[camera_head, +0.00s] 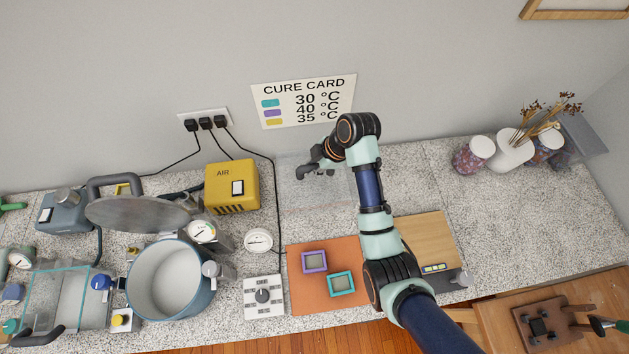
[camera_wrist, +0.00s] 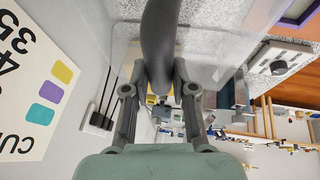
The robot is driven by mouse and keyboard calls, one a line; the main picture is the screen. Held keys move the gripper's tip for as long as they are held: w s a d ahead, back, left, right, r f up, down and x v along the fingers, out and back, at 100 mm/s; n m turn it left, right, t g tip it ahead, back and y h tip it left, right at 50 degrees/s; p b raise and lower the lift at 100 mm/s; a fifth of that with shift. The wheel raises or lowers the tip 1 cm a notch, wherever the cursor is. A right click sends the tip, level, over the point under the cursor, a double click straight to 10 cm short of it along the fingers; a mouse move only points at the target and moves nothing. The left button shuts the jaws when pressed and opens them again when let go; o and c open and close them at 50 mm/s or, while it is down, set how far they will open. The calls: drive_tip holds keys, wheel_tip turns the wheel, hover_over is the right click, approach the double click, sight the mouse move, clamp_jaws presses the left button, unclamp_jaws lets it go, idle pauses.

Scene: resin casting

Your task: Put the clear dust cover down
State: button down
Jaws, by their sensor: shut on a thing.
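The clear dust cover (camera_head: 293,192) is a see-through box near the back of the counter, below the cure card on the wall. Its faint edges make it hard to tell whether it rests on the counter or hangs just above it. My gripper (camera_head: 318,163) is above the cover, shut on its dark handle. In the wrist view, the black handle (camera_wrist: 160,40) runs between the fingers of my gripper (camera_wrist: 160,85), and the cover's clear panel (camera_wrist: 215,45) spreads behind it.
An orange mat (camera_head: 300,295) holds a purple frame (camera_head: 314,261) and a teal frame (camera_head: 341,283). A yellow air box (camera_head: 232,187), white gauge (camera_head: 258,240), control box (camera_head: 263,300) and open pot (camera_head: 168,282) stand left. Bare counter (camera_head: 500,215) lies right, before jars (camera_head: 473,155).

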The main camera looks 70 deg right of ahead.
sight(330, 179)
wheel_tip(330, 179, down, 11)
drive_tip(key=shift+r+b, duration=0.1)
drive_tip(key=shift+b, duration=0.25)
drive_tip(key=c, duration=0.9)
unclamp_jaws()
drive_tip(key=shift+c, duration=0.2)
drive_tip(key=shift+r, duration=0.1)
drive_tip(key=p+v, duration=0.1)
drive_tip(key=v, duration=1.1)
drive_tip(key=shift+w, duration=0.1)
